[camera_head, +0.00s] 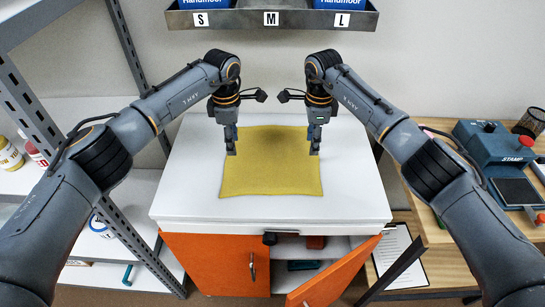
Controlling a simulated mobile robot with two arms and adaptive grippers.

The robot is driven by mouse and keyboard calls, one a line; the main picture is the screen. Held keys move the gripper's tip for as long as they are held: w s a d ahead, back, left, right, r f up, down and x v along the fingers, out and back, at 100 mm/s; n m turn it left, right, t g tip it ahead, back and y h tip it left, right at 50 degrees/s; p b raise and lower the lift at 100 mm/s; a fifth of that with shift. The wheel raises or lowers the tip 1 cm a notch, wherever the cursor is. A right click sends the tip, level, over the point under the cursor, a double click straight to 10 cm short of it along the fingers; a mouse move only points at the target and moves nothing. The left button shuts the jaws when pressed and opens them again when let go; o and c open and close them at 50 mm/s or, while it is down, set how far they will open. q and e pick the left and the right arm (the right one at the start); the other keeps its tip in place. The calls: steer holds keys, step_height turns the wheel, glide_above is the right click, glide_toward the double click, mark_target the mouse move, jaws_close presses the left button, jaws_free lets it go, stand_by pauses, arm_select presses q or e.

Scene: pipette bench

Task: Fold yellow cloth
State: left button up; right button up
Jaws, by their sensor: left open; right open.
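A yellow cloth (270,177) lies spread flat, roughly square, on the white cabinet top (358,178). My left gripper (231,152) points down over the cloth's left edge, above its middle. My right gripper (314,152) points down over the cloth's right edge at about the same height in the picture. Both grippers are open and hold nothing. I cannot tell whether their fingertips touch the cloth. The grippers hide small parts of its left and right edges.
Metal shelving (105,205) stands left. A wooden table (440,236) with a blue stamp device (497,142) stands right. The orange cabinet door (335,275) below hangs open. White top surrounds the cloth.

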mark_target(235, 158)
arm_select(q)
steer(key=f, duration=0.4)
steer(key=shift+w+f, duration=0.1)
steer(key=shift+w, duration=0.3)
arm_select(e)
steer(key=f, duration=0.4)
steer(key=shift+w, duration=0.4)
arm_select(q)
steer(key=shift+f, duration=0.15)
arm_select(e)
steer(key=shift+f, duration=0.25)
arm_select(q)
steer(key=shift+s, duration=0.15)
arm_select(e)
steer(key=shift+s, duration=0.1)
arm_select(q)
steer(key=shift+f, duration=0.1)
steer(key=shift+f, duration=0.2)
arm_select(e)
steer(key=shift+f, duration=0.3)
steer(key=shift+r, duration=0.1)
arm_select(q)
steer(key=shift+c, duration=0.4)
arm_select(e)
steer(key=shift+c, duration=0.3)
arm_select(q)
jaws_close()
arm_select(e)
steer(key=shift+f, duration=0.2)
jaws_close()
